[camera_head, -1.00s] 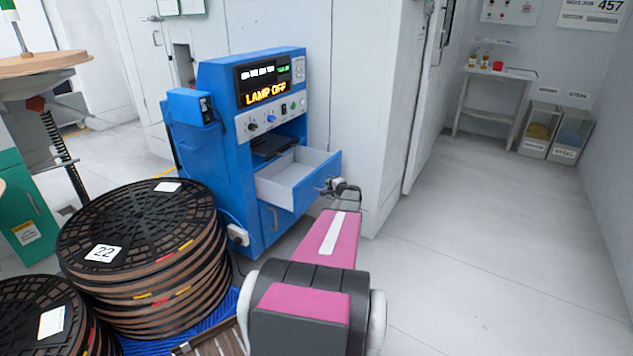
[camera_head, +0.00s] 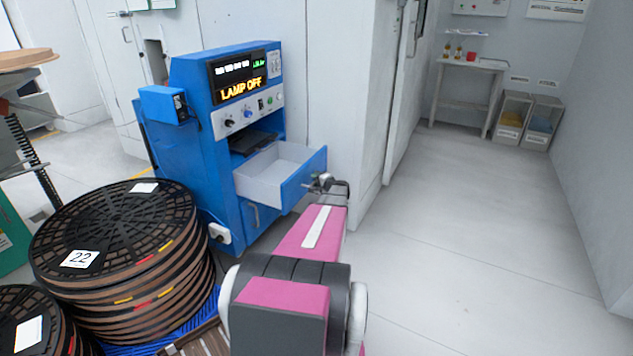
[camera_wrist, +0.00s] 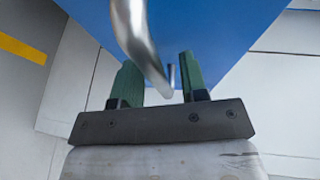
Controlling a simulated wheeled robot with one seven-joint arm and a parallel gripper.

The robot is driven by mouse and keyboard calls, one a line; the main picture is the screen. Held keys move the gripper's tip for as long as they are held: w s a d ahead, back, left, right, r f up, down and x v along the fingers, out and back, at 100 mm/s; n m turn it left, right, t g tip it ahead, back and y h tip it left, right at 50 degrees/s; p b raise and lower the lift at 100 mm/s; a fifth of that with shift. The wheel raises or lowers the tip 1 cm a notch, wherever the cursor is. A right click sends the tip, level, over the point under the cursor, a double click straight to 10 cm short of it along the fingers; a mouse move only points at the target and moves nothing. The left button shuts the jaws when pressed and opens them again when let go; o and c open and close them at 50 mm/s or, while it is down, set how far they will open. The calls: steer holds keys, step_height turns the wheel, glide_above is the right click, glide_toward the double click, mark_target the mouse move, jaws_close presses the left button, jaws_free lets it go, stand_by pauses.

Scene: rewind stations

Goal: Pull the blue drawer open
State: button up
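The blue drawer (camera_head: 303,182) is in the front of the blue cabinet (camera_head: 228,130). It stands well out, and its pale, empty inside shows from above. My gripper (camera_head: 322,184) is at the front of the drawer, by its metal handle; it looks small and partly hidden there. In the wrist view, the curved metal handle (camera_wrist: 143,45) reaches down between the two green fingers of my gripper (camera_wrist: 160,85). The fingers stand apart, with narrow gaps beside the handle. The blue drawer front (camera_wrist: 205,30) fills the top.
A stack of large black reels (camera_head: 120,235) stands left of my arm, close to the cabinet. A white wall corner (camera_head: 370,150) is just right of the drawer. Open floor (camera_head: 470,230) lies to the right. A small table (camera_head: 470,65) and two bins stand farther back.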

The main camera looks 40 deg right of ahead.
steer(key=s+r, duration=0.2)
steer(key=s, duration=0.8)
steer(key=shift+s, duration=0.3)
